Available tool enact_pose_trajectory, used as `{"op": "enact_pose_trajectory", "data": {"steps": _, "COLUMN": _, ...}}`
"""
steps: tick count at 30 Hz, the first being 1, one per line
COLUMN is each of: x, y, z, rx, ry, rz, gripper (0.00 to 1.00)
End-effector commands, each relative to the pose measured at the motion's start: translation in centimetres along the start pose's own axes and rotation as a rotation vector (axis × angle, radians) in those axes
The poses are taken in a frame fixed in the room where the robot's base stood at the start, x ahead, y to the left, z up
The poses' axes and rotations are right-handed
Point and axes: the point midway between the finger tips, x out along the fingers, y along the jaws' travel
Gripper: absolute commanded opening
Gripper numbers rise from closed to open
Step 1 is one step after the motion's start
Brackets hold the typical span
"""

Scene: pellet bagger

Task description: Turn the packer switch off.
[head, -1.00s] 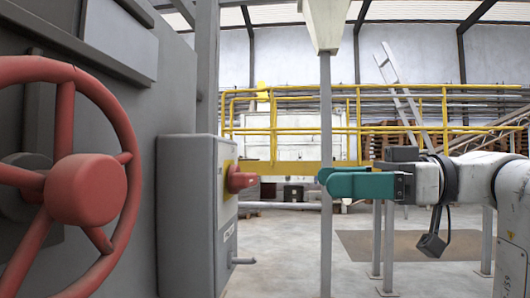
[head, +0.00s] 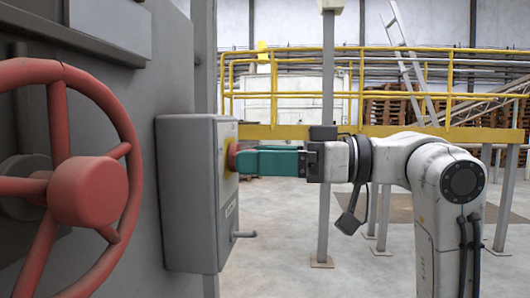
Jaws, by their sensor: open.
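The packer switch is a red rotary knob (head: 233,156) on a yellow plate (head: 227,139) on the right-facing side of a grey switch box (head: 190,195). My gripper (head: 240,160) has green fingers and reaches in from the right, level with the knob. Its fingertips are at the knob and cover most of it, so only a thin red edge shows. The fingers overlap in this side view, and the gap between them is hidden. I cannot tell whether they touch the knob or which way the knob is turned.
A large red handwheel (head: 90,190) stands at the left on a grey machine. A small grey handle (head: 244,234) sticks out low on the box. A grey post (head: 327,110) and yellow railing (head: 400,131) stand behind my arm. The floor below the gripper is clear.

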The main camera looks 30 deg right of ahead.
Motion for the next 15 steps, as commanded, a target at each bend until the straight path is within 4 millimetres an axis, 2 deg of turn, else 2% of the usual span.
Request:
{"op": "enact_pose_trajectory", "data": {"steps": 7, "x": 0.08, "y": 0.01, "z": 0.04, "rx": 0.000, "ry": 0.000, "rz": 0.000, "gripper": 1.00}}
{"op": "enact_pose_trajectory", "data": {"steps": 15, "x": 0.05, "y": 0.03, "z": 0.02, "rx": 0.000, "ry": 0.000, "rz": 0.001, "gripper": 0.75}}
